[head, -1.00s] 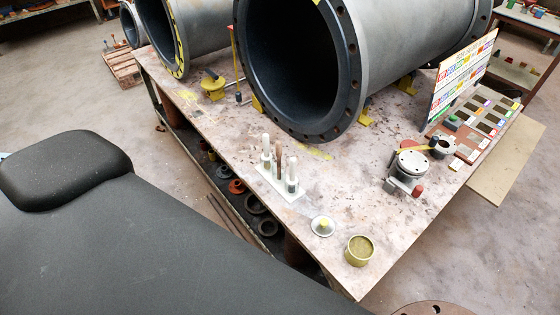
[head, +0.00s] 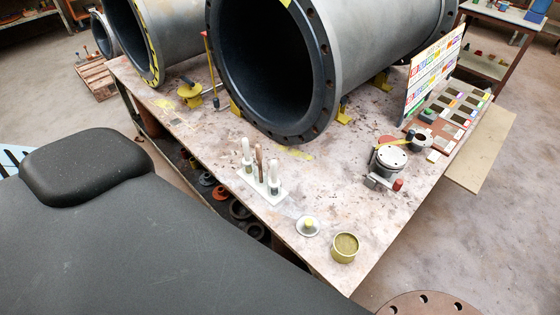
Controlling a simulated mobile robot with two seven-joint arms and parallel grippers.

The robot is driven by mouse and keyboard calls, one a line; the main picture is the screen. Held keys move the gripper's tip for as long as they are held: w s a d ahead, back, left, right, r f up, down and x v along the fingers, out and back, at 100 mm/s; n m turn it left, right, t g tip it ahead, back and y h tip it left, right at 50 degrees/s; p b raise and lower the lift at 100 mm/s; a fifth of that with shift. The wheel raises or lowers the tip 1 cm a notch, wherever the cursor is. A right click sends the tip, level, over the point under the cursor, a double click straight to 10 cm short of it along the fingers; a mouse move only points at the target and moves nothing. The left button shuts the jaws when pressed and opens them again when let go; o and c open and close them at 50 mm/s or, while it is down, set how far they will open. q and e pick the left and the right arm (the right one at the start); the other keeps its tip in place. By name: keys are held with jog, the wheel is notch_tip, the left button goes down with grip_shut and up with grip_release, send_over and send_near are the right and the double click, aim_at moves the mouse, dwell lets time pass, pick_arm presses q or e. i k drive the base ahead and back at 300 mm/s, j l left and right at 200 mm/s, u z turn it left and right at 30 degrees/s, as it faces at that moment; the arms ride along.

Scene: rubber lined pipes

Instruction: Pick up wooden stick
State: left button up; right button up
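A brown wooden stick (head: 259,164) stands upright in a small white rack (head: 264,190) on the worktable (head: 330,205). White cylindrical pieces (head: 246,151) stand on either side of it in the same rack. The lower end of the stick is hidden by the rack and the pieces around it. Neither of my grippers is in view.
Large flanged pipes (head: 276,70) lie across the back of the table. A brass tin (head: 345,247) and a small silver disc with a yellow knob (head: 307,226) stand near the front corner. A metal flanged fitting (head: 388,162) and a sign board (head: 434,75) are at right.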

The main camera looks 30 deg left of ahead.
aim_at(258, 146)
jog(key=j+z, duration=0.15)
jog(key=z, duration=0.2)
jog(key=j+z, duration=0.15)
jog(key=z, duration=0.2)
jog(key=j+z, duration=0.15)
jog(key=z, duration=0.2)
jog(key=k+j+z, duration=0.15)
jog(key=j+z, duration=0.15)
jog(key=k+j+z, duration=0.3)
jog(key=j, duration=0.15)
jog(key=k+j+z, duration=0.2)
jog(key=j, duration=0.2)
jog(key=k+j+z, duration=0.2)
jog(key=j, duration=0.2)
jog(key=k+j+z, duration=0.1)
jog(key=k+j, duration=1.1)
jog(key=j, duration=0.15)
